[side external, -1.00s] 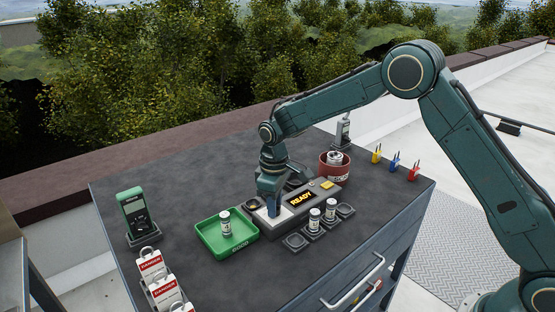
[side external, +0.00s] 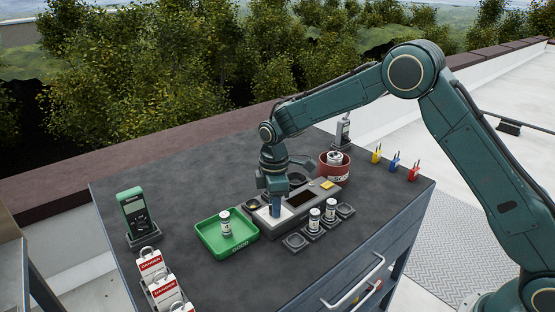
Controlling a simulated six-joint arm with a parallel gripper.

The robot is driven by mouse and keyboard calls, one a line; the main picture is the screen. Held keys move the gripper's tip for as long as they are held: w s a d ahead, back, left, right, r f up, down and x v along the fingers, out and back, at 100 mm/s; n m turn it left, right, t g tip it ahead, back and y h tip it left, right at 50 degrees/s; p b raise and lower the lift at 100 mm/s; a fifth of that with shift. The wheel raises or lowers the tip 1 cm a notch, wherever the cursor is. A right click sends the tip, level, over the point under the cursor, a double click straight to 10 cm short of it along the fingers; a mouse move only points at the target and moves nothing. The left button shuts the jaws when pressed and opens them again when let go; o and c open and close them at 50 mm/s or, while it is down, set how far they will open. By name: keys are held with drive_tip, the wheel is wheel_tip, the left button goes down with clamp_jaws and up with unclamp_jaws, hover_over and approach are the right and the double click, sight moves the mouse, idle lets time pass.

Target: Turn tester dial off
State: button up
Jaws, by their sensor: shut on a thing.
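The tester (side external: 270,227) is a grey box near the middle of the bench top. Its display (side external: 300,197) is dark, with no text on it. My gripper (side external: 276,208) points down onto the left part of the tester and is shut on the dial there. The dial itself is mostly hidden by my gripper, so its pointer cannot be read. A yellow button (side external: 327,184) sits at the tester's right end.
A green tray (side external: 208,236) with one canister (side external: 225,222) is left of the tester. Two canisters (side external: 314,219) stand in a dark holder in front. A red bin (side external: 334,172) is behind right. A green meter (side external: 135,212) and red-white danger tags (side external: 152,266) are at left.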

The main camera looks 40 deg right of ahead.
drive_tip(key=o, duration=1)
drive_tip(key=shift+r, duration=0.1)
wheel_tip(320, 180, up, 14)
drive_tip(key=shift+f, duration=0.15)
idle(0.5)
